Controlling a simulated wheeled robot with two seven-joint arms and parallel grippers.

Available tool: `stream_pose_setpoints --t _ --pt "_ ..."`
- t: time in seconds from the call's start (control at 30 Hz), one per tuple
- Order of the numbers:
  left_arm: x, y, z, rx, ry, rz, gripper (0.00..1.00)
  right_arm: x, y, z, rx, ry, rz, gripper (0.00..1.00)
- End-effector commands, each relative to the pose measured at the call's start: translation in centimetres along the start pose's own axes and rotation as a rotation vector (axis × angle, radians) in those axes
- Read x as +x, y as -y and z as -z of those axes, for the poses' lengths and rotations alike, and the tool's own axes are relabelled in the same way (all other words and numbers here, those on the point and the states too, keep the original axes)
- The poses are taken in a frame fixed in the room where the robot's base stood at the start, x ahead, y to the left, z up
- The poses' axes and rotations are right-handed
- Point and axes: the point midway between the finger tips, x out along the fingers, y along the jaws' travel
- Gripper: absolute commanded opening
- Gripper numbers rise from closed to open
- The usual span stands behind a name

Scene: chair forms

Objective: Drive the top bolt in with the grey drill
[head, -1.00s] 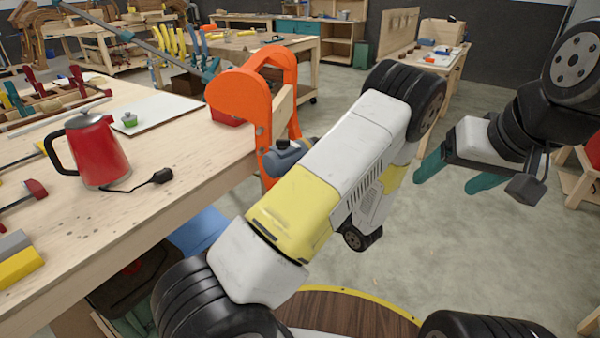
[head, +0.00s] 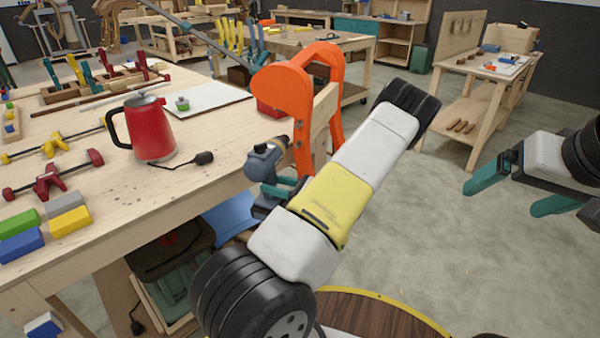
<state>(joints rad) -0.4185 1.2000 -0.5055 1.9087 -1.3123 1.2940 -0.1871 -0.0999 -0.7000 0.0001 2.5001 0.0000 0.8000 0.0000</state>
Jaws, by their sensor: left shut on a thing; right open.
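The grey drill (head: 262,163) is beside the near leg of an orange chair form (head: 284,90) at the table's right edge. Its nose points right, toward that leg. My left gripper (head: 277,190), with teal fingers, is shut on the drill's lower part, and my own forearm partly hides it. The top bolt is too small to make out; the drill's nose covers part of the leg, and I cannot tell whether it touches a bolt. My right gripper (head: 522,192) is open and empty over the floor at the right.
The wooden table (head: 110,215) holds a red kettle (head: 150,128) with a black cord, clamps, coloured blocks and a white board (head: 203,98). A dark bag (head: 170,250) and a blue thing (head: 232,215) are below. The floor at the right is clear; a workbench (head: 485,90) stands behind.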

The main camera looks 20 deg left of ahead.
Motion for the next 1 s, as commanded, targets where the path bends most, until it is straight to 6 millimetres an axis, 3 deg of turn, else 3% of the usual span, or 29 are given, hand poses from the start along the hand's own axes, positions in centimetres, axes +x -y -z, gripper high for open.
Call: stream_pose_setpoints --t 1.0 --pt "0.0 6.7 -0.3 -0.004 0.006 0.0 0.0 0.0 0.0 0.0 0.0 0.0 0.0 0.91"
